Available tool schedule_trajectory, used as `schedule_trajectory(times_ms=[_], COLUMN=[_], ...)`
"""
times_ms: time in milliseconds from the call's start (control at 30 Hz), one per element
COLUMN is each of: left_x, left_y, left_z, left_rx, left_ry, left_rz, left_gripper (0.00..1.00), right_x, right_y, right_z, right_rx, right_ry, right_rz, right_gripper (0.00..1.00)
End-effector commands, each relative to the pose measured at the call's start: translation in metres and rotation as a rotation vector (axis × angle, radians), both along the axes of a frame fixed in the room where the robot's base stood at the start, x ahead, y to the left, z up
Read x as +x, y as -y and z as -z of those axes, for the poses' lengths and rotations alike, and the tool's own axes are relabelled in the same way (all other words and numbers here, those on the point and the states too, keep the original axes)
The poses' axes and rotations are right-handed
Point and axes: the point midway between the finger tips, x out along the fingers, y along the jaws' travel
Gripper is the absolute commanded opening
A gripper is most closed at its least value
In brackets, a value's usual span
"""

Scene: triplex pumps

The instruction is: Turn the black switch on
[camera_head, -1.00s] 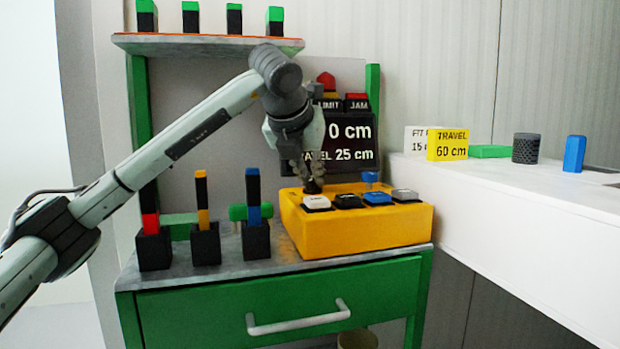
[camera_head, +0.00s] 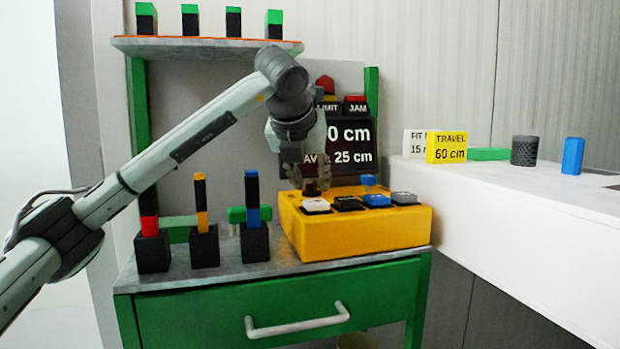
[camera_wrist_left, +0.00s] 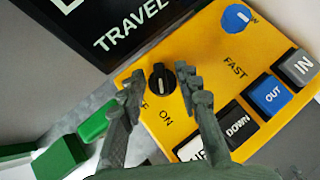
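The black switch (camera_wrist_left: 161,80) is a rotary knob with a pale pointer line on the yellow control box (camera_wrist_left: 225,75). Labels reading OFF, partly covered, and ON are printed beside it. In the head view the black switch (camera_head: 311,188) is partly hidden under my gripper. My left gripper (camera_head: 307,178) points down over the box's back left corner. In the left wrist view the fingers of my left gripper (camera_wrist_left: 158,82) are apart, one on each side of the knob. I cannot tell whether they touch it. My right gripper is out of view.
Beside the switch are white, black, blue and grey buttons (camera_wrist_left: 297,67) and a blue knob (camera_wrist_left: 238,18). A dark display (camera_head: 350,140) stands behind the box. Black holders with coloured sticks (camera_head: 204,245) stand left of it. A white counter (camera_head: 520,195) is at right.

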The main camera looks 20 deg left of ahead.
Motion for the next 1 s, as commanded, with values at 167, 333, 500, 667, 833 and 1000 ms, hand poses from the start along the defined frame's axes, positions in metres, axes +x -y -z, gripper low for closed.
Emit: schedule_trajectory(times_ms=[167, 333, 500, 667, 833, 1000], left_x=[-0.002, -0.019, -0.045, -0.067, -0.081, -0.085], left_y=[0.0, 0.002, 0.004, 0.006, 0.007, 0.007], left_z=[-0.003, -0.021, -0.048, -0.069, -0.082, -0.085], left_rx=[0.0, 0.001, 0.001, 0.0, 0.0, 0.001], left_ry=[0.002, 0.006, 0.006, 0.005, 0.001, 0.001], left_rz=[0.0, 0.001, 0.001, 0.001, 0.0, 0.001], left_gripper=[0.33, 0.33, 0.33, 0.33, 0.33, 0.33], right_x=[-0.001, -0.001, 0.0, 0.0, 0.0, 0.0], right_y=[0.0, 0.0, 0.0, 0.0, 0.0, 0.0], right_z=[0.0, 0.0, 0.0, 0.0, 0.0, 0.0], right_rx=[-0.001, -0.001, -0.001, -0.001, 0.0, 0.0], right_ry=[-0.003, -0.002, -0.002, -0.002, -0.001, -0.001], right_rz=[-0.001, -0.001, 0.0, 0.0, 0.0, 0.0], right_gripper=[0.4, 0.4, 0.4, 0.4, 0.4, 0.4])
